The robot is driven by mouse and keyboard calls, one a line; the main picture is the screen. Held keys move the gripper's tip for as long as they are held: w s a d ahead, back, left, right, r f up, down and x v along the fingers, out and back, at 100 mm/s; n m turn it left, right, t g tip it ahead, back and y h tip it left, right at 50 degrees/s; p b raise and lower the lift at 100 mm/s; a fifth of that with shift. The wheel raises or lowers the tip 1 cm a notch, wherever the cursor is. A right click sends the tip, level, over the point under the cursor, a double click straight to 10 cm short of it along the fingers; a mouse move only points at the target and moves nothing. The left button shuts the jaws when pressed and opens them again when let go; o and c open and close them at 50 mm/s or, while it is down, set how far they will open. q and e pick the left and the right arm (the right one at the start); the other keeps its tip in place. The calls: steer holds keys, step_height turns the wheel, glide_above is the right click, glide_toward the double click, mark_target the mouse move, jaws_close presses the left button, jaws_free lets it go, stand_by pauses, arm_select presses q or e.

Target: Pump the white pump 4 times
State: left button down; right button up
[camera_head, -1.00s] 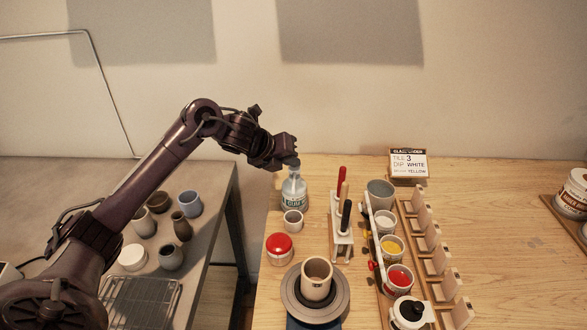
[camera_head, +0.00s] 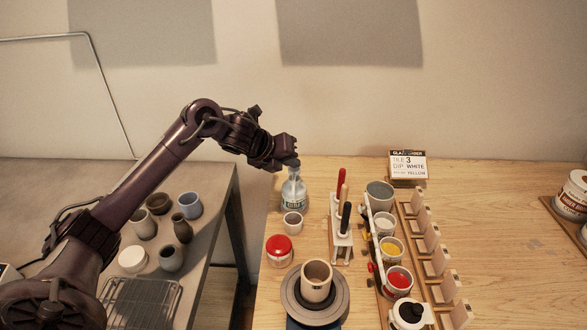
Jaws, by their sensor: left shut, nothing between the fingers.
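The pump bottle (camera_head: 295,194) is clear with a pale label and stands upright near the back left of the wooden table. My left gripper (camera_head: 292,163) is shut and empty. It is directly over the bottle's top, pointing down at the pump head, and seems to touch it. The gripper hides most of the pump head, so how far it is pressed cannot be told. My right gripper is not in view.
A sign (camera_head: 408,165) stands behind. The table's right middle is clear.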

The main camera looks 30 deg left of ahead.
mark_target(291, 171)
arm_select(q)
steer(key=shift+r+p, duration=2.25)
steer(key=shift+r, duration=0.7)
